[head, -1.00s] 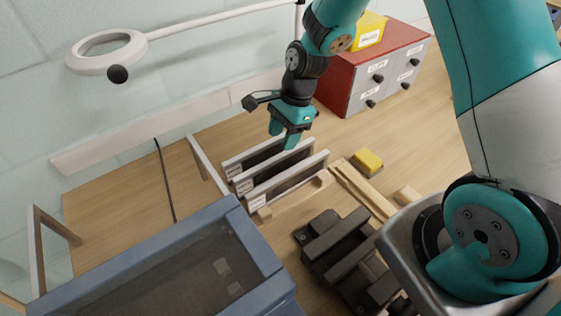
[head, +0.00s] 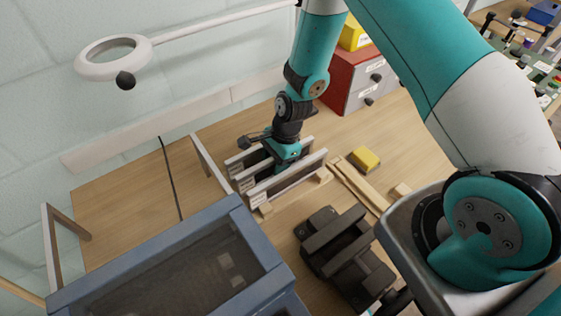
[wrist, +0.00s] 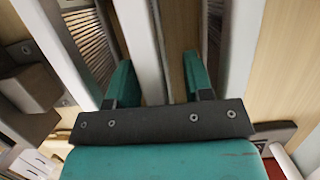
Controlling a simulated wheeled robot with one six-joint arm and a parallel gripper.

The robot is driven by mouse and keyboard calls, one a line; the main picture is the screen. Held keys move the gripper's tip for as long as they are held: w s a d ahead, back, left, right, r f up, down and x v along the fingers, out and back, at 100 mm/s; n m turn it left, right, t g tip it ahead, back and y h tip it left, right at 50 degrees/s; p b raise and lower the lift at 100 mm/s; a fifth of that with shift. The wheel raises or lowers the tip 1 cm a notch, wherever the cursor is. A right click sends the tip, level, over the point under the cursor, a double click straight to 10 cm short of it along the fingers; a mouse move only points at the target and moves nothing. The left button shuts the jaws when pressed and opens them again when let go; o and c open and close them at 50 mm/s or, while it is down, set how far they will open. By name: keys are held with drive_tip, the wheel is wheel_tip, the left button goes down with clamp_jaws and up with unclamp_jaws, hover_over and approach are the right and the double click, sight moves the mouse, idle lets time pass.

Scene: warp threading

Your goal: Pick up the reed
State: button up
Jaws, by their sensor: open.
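Several reeds, long flat pieces with pale bars and small white labels, stand on edge side by side on the table; the front reed (head: 288,180) shows most clearly. My gripper (head: 282,163) is down among them, pointing downward, with its fingertips partly hidden by the front reed. In the wrist view my open gripper (wrist: 160,85) has one teal finger on each side of a pale bar (wrist: 141,40), seemingly the middle reed. A gap shows between this bar and the right finger. Other reeds stand close outside both fingers.
A blue-framed box (head: 175,262) stands in front at left, and a dark block-like fixture (head: 340,250) at front centre. A yellow block (head: 365,158) and wooden strips (head: 357,184) lie right of the reeds. A red drawer cabinet (head: 350,72) stands behind. A lamp ring (head: 113,57) hangs at left.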

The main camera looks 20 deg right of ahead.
drive_tip(key=c, duration=0.9)
clamp_jaws()
drive_tip(key=shift+r, duration=0.2)
